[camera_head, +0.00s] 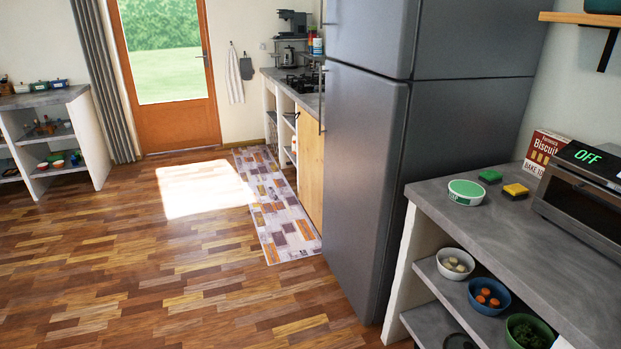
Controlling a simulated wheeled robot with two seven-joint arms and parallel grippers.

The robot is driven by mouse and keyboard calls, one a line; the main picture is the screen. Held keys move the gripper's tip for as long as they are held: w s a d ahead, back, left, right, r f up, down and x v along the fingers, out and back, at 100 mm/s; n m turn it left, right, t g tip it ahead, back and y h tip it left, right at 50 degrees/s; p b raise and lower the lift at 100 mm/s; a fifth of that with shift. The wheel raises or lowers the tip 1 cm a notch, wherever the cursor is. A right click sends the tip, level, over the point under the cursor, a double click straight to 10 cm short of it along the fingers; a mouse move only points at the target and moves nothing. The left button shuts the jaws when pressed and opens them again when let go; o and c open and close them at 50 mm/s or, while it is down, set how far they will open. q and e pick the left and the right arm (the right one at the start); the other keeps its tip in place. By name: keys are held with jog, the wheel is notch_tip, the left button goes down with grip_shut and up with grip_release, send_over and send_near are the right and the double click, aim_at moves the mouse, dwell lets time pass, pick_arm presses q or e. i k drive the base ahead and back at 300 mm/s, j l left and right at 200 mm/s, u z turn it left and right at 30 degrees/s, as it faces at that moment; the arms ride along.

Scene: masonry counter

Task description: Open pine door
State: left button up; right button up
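A pale pine-coloured cabinet door (309,165) is under the far counter, just left of the fridge. It looks shut, and the fridge hides its right part. A taller orange-brown wooden door (179,127) with a large glass pane stands in the back wall. It is shut, with a handle at its right edge. Neither of my grippers is in view.
A grey fridge (365,160) stands beside the cabinet door, with dark vertical handles. A patterned rug (275,205) lies in front of the cabinet. A grey counter (500,228) with bowls below is at right, shelves (45,98) at left. The middle floor is clear.

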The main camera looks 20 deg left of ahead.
aim_at(310, 131)
jog(key=i+j+u, duration=0.55)
jog(key=i+j, duration=0.15)
jog(key=i+j+u, duration=0.3)
jog(key=i, duration=0.25)
jog(key=i+u, duration=0.25)
jog(key=i, duration=0.2)
jog(key=i+u, duration=0.3)
jog(key=i, duration=0.2)
jog(key=i+z, duration=0.15)
jog(key=i, duration=0.9)
jog(key=i+j+z, duration=0.1)
jog(key=i, duration=1)
jog(key=j, duration=0.1)
